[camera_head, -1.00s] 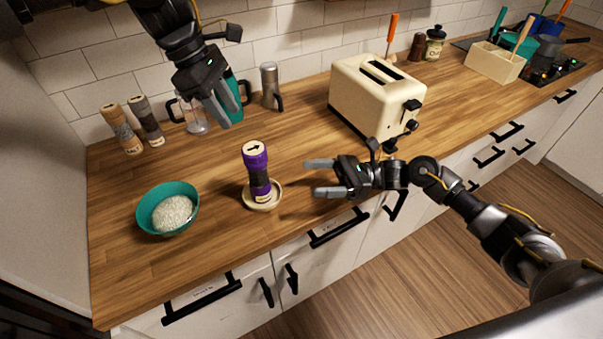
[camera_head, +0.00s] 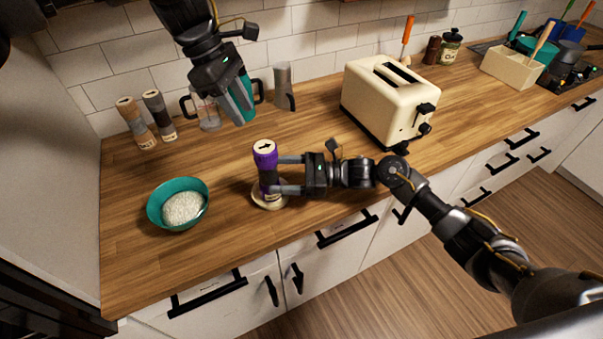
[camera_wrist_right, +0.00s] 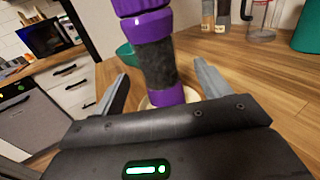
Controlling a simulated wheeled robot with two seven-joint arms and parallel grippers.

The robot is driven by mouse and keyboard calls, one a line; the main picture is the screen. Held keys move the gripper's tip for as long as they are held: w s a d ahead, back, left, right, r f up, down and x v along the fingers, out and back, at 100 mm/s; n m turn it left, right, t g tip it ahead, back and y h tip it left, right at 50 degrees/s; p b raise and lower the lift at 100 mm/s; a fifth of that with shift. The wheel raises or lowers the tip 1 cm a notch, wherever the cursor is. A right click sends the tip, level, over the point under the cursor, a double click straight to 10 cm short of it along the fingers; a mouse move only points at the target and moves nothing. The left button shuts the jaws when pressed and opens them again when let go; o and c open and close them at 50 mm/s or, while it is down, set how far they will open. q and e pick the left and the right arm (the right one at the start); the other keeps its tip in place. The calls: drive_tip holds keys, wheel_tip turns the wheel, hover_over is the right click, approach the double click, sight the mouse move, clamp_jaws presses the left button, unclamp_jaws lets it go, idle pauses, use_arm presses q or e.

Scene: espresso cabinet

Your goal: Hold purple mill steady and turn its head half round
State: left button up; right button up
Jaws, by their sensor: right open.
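The purple mill (camera_head: 265,160) stands upright on a small pale round coaster (camera_head: 270,203) near the counter's front. Its cap carries a black arrow pointing right in the head view. My right gripper (camera_head: 280,175) is open, with its fingers on either side of the mill's dark body. In the right wrist view the mill (camera_wrist_right: 158,60) stands between the two spread fingers (camera_wrist_right: 165,92), with gaps on both sides. My left gripper (camera_head: 240,108) is higher, behind the mill and in front of the teal vessel; its finger gap is hard to make out.
A teal bowl (camera_head: 160,212) of white grains stands left of the mill. Two other mills (camera_head: 137,124), a glass jug (camera_head: 207,114) and a grey bottle (camera_head: 283,88) stand along the wall. A cream toaster (camera_head: 378,105) stands to the right. Bare counter lies around the mill.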

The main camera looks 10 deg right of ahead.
sight(268, 175)
drive_tip(key=shift+w+a, duration=0.15)
drive_tip(key=shift+a, duration=0.75)
drive_tip(key=shift+w+a, duration=0.1)
drive_tip(key=shift+a, duration=0.8)
drive_tip(key=shift+c, duration=0.4)
